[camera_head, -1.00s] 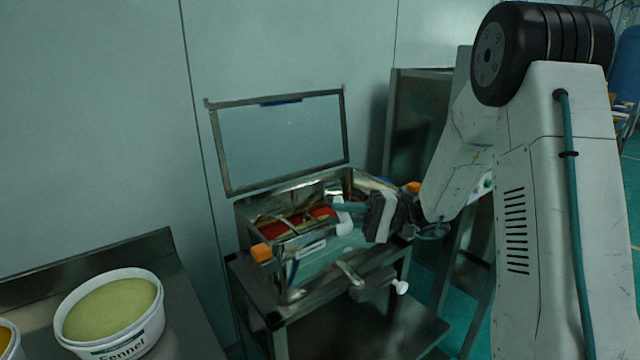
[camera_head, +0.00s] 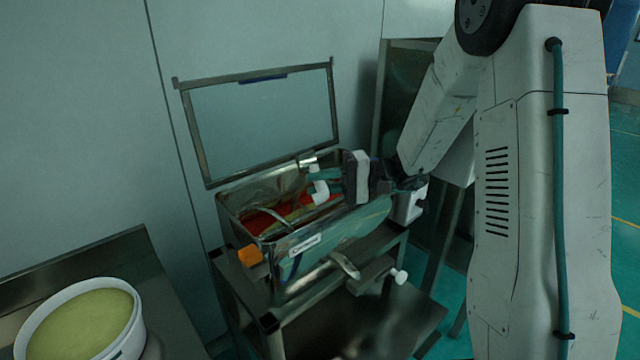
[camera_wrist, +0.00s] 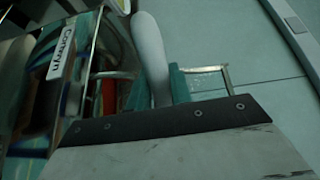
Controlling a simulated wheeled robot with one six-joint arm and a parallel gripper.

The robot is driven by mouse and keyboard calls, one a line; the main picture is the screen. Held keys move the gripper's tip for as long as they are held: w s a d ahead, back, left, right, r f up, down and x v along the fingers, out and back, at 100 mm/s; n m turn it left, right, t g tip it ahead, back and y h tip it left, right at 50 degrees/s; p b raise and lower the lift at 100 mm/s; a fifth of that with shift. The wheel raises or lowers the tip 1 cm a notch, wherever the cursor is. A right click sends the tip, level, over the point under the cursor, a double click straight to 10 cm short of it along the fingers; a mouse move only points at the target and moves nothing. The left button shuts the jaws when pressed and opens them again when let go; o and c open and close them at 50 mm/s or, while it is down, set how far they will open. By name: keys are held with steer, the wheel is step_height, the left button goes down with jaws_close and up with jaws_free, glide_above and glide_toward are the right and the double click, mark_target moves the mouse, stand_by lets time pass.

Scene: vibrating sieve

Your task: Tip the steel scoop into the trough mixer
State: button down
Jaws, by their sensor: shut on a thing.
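The trough mixer (camera_head: 318,238) is an open steel trough with its framed lid raised behind it. Red contents show inside. My gripper (camera_head: 325,176) is over the right part of the trough, its teal fingers closed on a white handle (camera_head: 319,192). I take this for the scoop's handle; a small shiny metal part (camera_head: 307,160) shows just above it. In the wrist view the handle (camera_wrist: 149,45) stands between the fingers of my gripper (camera_wrist: 155,90). The scoop's bowl is mostly out of sight there, so its tilt and load cannot be told. The mixer's labelled wall (camera_wrist: 58,65) is at left.
The mixer stands on a steel stand (camera_head: 290,330) with an orange block (camera_head: 249,255) at its left corner. A white tub of green powder (camera_head: 85,325) is on a steel bench at lower left. A dark steel cabinet (camera_head: 400,90) stands behind my arm.

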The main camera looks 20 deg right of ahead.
steer(key=h, duration=0.1)
steer(key=a+r+h, duration=0.1)
steer(key=h, duration=0.1)
steer(key=shift+r+g, duration=0.1)
steer(key=shift+g, duration=0.2)
steer(key=shift+w+a+r+g+h, duration=0.1)
steer(key=shift+r+g+h, duration=0.25)
steer(key=shift+h, duration=1.6)
steer(key=shift+s+a+r+g+h, duration=0.15)
steer(key=shift+g+h, duration=0.3)
steer(key=shift+h, duration=1.55)
steer(key=shift+w+a+r+g+h, duration=0.15)
steer(key=shift+r+g+h, duration=0.2)
steer(key=shift+h, duration=1.6)
steer(key=shift+d+f, duration=0.1)
steer(key=shift+d, duration=0.05)
